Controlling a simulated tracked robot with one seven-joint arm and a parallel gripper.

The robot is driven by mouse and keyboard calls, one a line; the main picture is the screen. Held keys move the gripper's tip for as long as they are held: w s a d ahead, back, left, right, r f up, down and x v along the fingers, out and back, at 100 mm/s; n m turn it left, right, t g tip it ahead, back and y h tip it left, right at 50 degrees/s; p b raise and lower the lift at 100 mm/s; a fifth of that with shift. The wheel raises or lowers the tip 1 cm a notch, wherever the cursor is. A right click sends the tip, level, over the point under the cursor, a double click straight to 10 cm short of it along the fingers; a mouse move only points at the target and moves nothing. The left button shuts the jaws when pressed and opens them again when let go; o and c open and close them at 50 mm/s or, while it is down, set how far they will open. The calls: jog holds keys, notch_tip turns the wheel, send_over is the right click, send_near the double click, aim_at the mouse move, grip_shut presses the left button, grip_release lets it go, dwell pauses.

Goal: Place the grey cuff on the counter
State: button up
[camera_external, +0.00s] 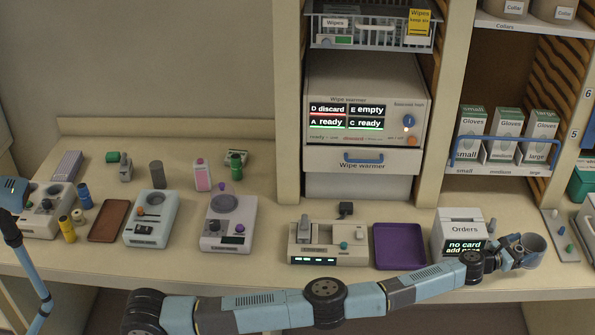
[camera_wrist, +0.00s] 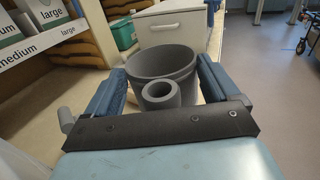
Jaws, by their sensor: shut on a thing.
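The grey cuff (camera_external: 534,250) is a wide open ring near the right end of the counter's front edge. In the wrist view the cuff (camera_wrist: 160,62) sits between two blue fingers, with a small thick grey tube (camera_wrist: 160,96) on its near side. My gripper (camera_external: 514,250) is shut on the cuff; the fingers of my gripper (camera_wrist: 163,84) lie at its left and right sides. The beige counter (camera_external: 340,205) runs across the external view. I cannot tell whether the cuff's underside touches it.
The Orders box (camera_external: 459,232) stands just left of my gripper. A grey strip with knobs (camera_external: 559,236) lies to the right. A purple tray (camera_external: 399,247) and several devices fill the counter further left. A glove rack (camera_external: 506,150) is behind.

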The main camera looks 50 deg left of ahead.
jog(key=shift+f, duration=3.65)
jog(key=o, duration=0.9)
